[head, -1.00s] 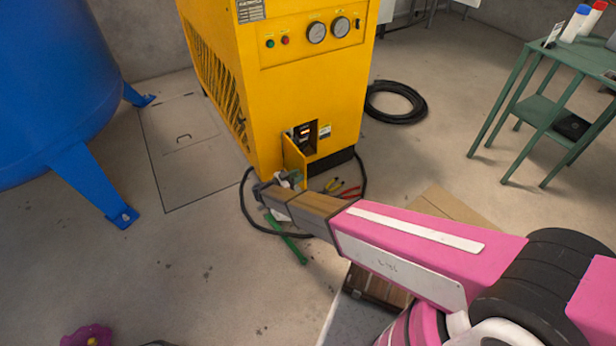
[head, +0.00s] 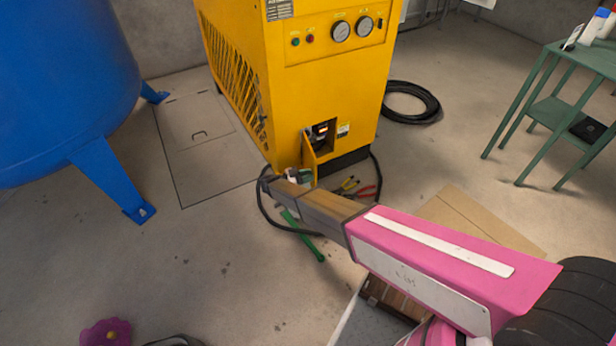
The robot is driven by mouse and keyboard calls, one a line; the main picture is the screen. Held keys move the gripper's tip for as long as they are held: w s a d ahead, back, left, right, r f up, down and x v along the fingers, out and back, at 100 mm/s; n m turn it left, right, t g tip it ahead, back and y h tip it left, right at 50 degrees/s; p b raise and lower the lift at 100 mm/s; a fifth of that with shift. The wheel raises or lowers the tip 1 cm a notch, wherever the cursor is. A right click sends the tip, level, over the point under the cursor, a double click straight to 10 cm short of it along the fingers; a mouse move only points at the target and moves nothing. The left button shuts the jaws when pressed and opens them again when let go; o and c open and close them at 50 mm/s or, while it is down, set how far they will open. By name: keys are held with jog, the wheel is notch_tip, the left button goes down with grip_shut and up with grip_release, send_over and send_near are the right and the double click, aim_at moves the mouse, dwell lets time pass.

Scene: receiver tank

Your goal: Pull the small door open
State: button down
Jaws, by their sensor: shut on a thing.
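The small door (head: 309,160) is a yellow flap low on the front of the yellow cabinet (head: 330,80). It stands ajar, swung outward, and the dark opening (head: 322,134) shows to its right with a small lit part inside. My gripper (head: 292,176) is at the door's lower part, just in front of the cabinet. It appears shut on the door, but my wrist hides most of the fingers and the exact contact.
A black hose (head: 262,212), a green tool (head: 305,238) and several hand tools (head: 355,188) lie on the floor nearby. A blue tank (head: 60,90) stands at left, a green table (head: 565,100) at right. Flat cardboard (head: 480,225) lies near my arm.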

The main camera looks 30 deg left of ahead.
jog(key=c, duration=0.9)
grip_release()
jog(key=shift+c, duration=0.2)
jog(key=v, duration=1)
jog(key=shift+s+a, duration=0.25)
